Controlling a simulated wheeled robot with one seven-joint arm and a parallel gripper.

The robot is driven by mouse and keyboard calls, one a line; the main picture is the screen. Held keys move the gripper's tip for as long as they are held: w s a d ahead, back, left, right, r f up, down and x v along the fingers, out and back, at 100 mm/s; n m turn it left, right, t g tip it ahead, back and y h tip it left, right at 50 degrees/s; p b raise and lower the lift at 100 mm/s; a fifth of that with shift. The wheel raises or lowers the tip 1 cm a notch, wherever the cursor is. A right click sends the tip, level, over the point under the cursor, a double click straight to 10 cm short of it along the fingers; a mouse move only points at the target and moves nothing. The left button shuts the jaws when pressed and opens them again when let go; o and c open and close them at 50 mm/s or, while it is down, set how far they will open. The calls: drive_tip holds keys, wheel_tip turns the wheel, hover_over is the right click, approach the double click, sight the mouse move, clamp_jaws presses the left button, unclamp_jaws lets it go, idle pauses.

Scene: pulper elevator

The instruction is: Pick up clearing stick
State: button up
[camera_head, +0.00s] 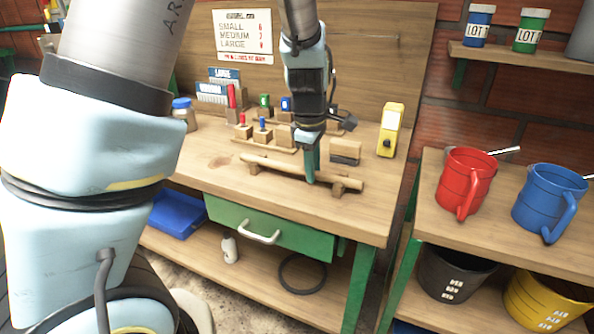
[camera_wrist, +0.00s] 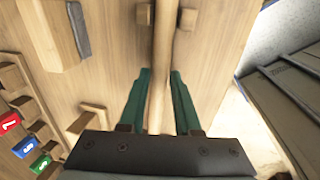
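The clearing stick (camera_head: 275,166) is a pale wooden rod lying level across two small wooden supports on the workbench. It also shows in the wrist view (camera_wrist: 161,95), running lengthwise between my fingers. My gripper (camera_head: 311,175) points down over the stick, right of its middle in the head view. In the wrist view my gripper (camera_wrist: 160,75) is open, with one green finger on each side of the stick and a gap on both sides. The fingers hide a short part of the stick in the head view.
The workbench (camera_head: 215,150) has a rack of small blocks and colored markers behind the stick. A dark-topped wooden block (camera_head: 345,152) and a yellow device (camera_head: 390,130) stand at right. A red jug (camera_head: 466,180) and a blue jug (camera_head: 547,200) stand on the right-hand shelf.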

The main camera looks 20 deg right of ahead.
clamp_jaws()
idle(0.3)
